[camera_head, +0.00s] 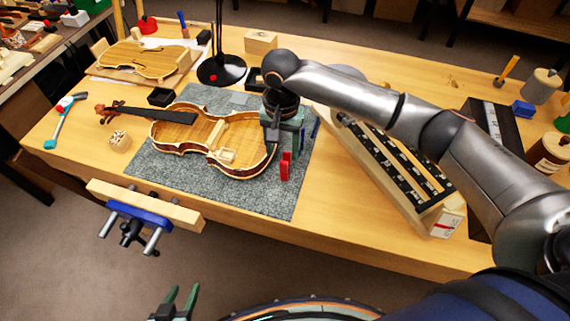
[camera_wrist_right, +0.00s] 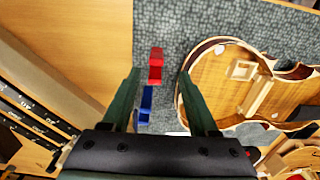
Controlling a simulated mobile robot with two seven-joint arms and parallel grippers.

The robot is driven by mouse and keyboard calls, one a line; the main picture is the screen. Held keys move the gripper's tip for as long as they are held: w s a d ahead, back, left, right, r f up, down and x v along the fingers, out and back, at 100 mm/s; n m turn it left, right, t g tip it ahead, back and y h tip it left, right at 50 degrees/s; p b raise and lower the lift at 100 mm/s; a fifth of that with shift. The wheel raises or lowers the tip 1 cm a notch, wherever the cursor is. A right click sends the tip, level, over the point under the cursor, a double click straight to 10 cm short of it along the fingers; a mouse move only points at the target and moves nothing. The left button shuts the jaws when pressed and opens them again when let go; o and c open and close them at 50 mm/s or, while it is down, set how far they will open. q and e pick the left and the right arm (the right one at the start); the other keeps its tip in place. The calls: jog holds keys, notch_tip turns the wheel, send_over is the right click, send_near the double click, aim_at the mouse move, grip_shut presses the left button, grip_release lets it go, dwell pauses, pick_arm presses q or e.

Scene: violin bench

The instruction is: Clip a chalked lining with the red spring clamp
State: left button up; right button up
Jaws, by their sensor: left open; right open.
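The red spring clamp (camera_head: 285,167) is on the grey mat beside the violin's lower right edge. It also shows in the right wrist view (camera_wrist_right: 156,66), between my finger lines. My right gripper (camera_head: 287,147) is open and empty, its fingers beside the violin's end and close to the red clamp; the height gap is unclear. The open violin body (camera_head: 190,135) lies without its top. Pale patches (camera_wrist_right: 220,50), possibly chalk, show on its rim in the right wrist view. My left gripper (camera_head: 178,303) is open and empty at the bottom, off the bench.
A blue clamp (camera_wrist_right: 145,103) lies next to the red one. A long wooden case (camera_head: 395,165) with black strips stands to the right. A black lamp base (camera_head: 222,70) stands behind the violin. A vise (camera_head: 143,212) juts from the front edge. The mat's front part (camera_head: 240,198) is clear.

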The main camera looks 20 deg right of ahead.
aim_at(285, 166)
jog(key=shift+s+d+f, duration=0.1)
jog(key=shift+s+f, duration=0.1)
jog(key=shift+f, duration=1.35)
jog(key=shift+s+f, duration=0.2)
jog(key=shift+f, duration=1.35)
jog(key=shift+c, duration=0.3)
grip_shut()
